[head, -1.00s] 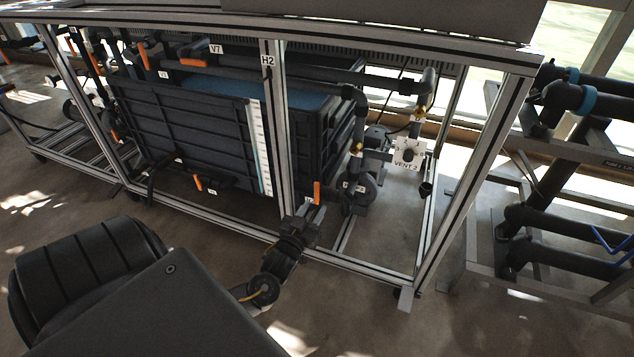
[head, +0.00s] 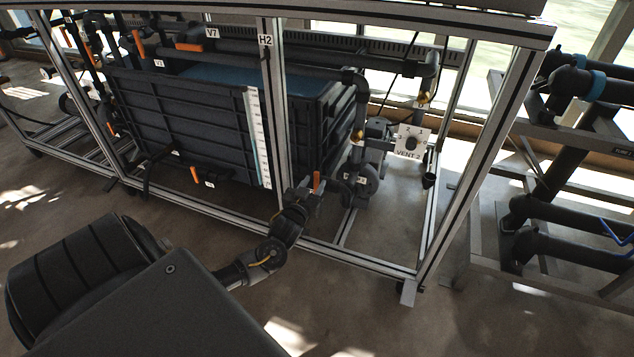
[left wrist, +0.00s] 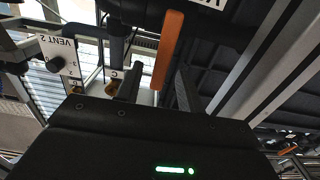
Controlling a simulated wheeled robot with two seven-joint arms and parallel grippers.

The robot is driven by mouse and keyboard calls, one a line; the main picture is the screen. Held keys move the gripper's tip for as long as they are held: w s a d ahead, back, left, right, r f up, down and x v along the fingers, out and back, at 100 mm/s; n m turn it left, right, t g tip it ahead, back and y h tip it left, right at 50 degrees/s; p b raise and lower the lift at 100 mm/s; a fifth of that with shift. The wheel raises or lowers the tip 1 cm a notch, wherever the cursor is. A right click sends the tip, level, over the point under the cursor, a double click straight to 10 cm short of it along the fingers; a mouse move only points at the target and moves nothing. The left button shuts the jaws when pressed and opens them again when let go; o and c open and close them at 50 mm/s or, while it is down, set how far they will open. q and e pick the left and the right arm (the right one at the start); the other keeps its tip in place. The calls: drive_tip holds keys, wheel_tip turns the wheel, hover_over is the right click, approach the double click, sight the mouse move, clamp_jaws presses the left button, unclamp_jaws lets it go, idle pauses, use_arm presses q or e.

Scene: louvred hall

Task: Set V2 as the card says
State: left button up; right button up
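An orange valve handle (head: 316,181) stands upright at the lower right of the dark tank, just right of the H2 post. I cannot read its label in the head view; a white tag at the top of the left wrist view (left wrist: 213,3) shows only part of a "V". My left gripper (head: 307,191) is at this handle, close to its lower end. In the left wrist view the orange handle (left wrist: 167,48) rises between the two dark, spread fingers (left wrist: 158,88), with gaps visible on both sides. Whether they touch it is not clear. My right gripper is not in view. I make out no card.
An aluminium frame post marked H2 (head: 265,41) stands left of the handle. A VENT 2 dial plate (head: 411,141) is to the right. Other orange handles include V7 (head: 190,47) and one low on the tank (head: 195,175). Grey pipes and a pump crowd behind.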

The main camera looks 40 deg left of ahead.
use_arm(q)
drive_tip(key=shift+w+a, duration=0.2)
drive_tip(key=shift+w, duration=0.25)
drive_tip(key=shift+x, duration=0.85)
drive_tip(key=shift+c, duration=0.5)
clamp_jaws()
